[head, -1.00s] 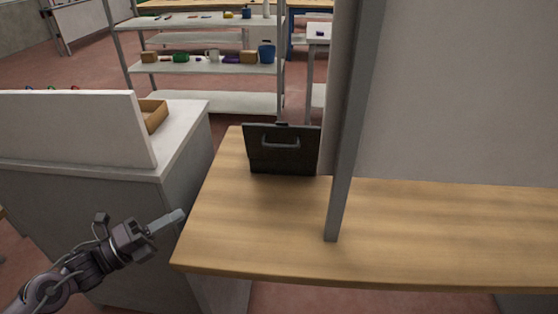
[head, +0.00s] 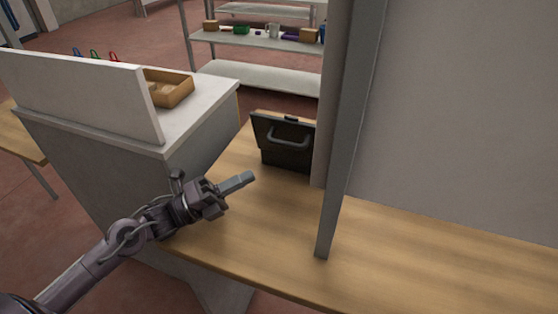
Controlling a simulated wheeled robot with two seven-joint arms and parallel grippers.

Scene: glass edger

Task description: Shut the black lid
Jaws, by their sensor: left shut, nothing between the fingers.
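The black lid (head: 280,127) stands raised on a black case (head: 288,155) on the wooden table, with a grey handle on the side that faces me. The right part of the case is hidden behind the grey panel. My left gripper (head: 250,178) is shut and empty, over the table's left part, in front of and a little left of the case. It does not touch the case. My right gripper is not in view.
A grey post (head: 345,150) and a large grey panel (head: 450,110) rise from the wooden table (head: 420,255), right of the case. A white cabinet (head: 205,110) with a cardboard tray (head: 168,88) stands at left. A shelf (head: 265,78) stands behind. The table's front is clear.

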